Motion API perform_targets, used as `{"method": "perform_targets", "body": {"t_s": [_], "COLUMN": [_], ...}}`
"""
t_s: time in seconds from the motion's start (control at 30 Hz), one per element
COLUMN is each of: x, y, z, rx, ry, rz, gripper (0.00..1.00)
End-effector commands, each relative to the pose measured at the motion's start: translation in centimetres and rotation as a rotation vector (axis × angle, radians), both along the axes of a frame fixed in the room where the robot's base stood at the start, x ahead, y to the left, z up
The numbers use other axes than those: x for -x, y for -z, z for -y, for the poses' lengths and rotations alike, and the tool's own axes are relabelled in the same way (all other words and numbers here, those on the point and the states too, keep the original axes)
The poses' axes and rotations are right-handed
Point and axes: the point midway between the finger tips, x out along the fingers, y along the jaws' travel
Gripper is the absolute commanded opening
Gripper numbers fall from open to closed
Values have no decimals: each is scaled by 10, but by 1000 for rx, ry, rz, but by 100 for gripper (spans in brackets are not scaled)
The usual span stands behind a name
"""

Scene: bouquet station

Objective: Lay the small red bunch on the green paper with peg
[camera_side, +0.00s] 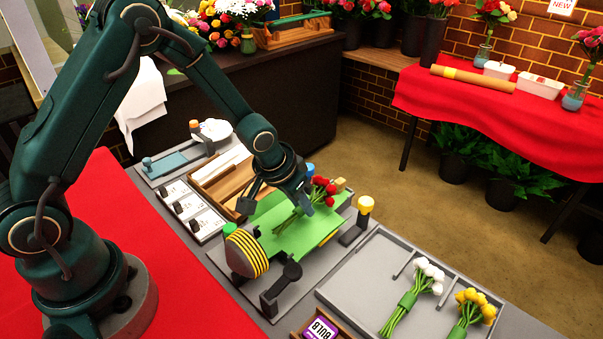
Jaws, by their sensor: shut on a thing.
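The small red bunch (324,192) has red heads pointing to the upper right and thin green stems running to the lower left. It is over the green paper (310,236), a flat sheet on a grey board. My gripper (297,205) is shut on the bunch near its stems; the arm partly hides the grip. I cannot tell whether the stems touch the paper. A yellow-topped peg (365,205) stands right of the paper.
A yellow-and-black striped roll (247,254) stands at the paper's front left. A grey tray (365,277) at the right holds a white bunch (411,293) and a yellow bunch (471,309). A wooden tray (213,178) lies behind left. A dark clamp-like part (281,283) stands in front.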

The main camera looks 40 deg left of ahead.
Motion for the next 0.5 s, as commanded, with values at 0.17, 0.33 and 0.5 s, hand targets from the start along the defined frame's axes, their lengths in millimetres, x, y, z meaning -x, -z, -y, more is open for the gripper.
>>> {"method": "perform_targets", "body": {"t_s": [0.17,0.33,0.5], "x": [0,0,0], "y": [0,1,3], "z": [0,0,0], "rx": [0,0,0], "ry": [0,0,1], "rz": [1,1,1], "gripper": [0,0,0]}}
